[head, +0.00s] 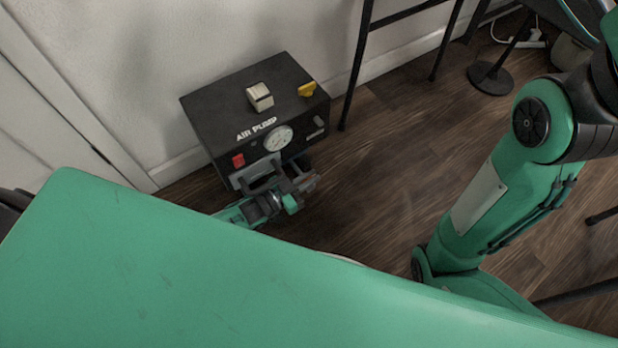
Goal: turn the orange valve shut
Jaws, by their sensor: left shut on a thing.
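The black air pump box (225,105) stands on the floor against the wall. A yellow-orange handle (306,89) shows on its top at the right edge, and nothing touches it. I cannot tell whether this handle is the orange valve. My left gripper (302,182) is low in front of the pump's front face, below the gauge (278,138). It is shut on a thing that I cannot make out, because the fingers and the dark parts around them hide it. My right gripper is out of view.
A beige block-shaped part (260,96) sits on the pump's top, and a red switch (238,160) is on its front. The green surface across the bottom hides much of my left arm. Dark stand legs (357,65) rise to the pump's right. Wooden floor (400,150) is clear there.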

